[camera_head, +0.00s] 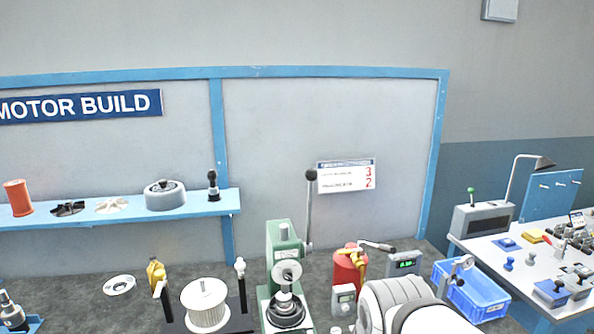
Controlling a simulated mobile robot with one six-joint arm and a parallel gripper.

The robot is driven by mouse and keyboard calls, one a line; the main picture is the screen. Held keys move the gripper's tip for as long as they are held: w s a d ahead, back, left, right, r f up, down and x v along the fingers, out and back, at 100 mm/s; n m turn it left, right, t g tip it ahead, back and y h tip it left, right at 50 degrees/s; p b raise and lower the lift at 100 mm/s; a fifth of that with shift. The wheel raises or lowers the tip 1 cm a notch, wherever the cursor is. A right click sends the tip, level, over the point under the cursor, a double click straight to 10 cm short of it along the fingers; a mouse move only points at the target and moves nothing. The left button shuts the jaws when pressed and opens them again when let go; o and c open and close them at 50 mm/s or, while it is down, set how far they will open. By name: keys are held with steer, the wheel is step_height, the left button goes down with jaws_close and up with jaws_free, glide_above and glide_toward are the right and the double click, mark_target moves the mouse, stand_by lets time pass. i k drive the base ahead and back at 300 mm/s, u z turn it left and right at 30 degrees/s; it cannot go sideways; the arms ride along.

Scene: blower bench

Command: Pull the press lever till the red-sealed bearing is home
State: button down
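The green press (283,246) stands on the bench at the lower middle. Its lever (309,210) rises nearly upright on the right side and ends in a black knob (311,175). A round grey disc is on the front of the press. Below it, a dark stepped round part (286,309) sits on the press base. I cannot make out a red seal or tell how deep any bearing sits. My white arm shows at the bottom, right of the press; my gripper is not in view, and nothing visible touches the lever.
A red extinguisher-like cylinder (349,268) and a small grey box (343,300) stand right of the press. A blue crate (479,301) and a cluttered table (508,247) are further right. A wound rotor (205,304) stands left. A blue shelf (120,212) runs along the back wall.

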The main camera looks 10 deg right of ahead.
mark_target(311, 174)
steer(key=z, duration=2)
steer(key=k, duration=0.95)
steer(key=u, duration=1.7)
steer(key=i, duration=1)
steer(key=u, duration=0.1)
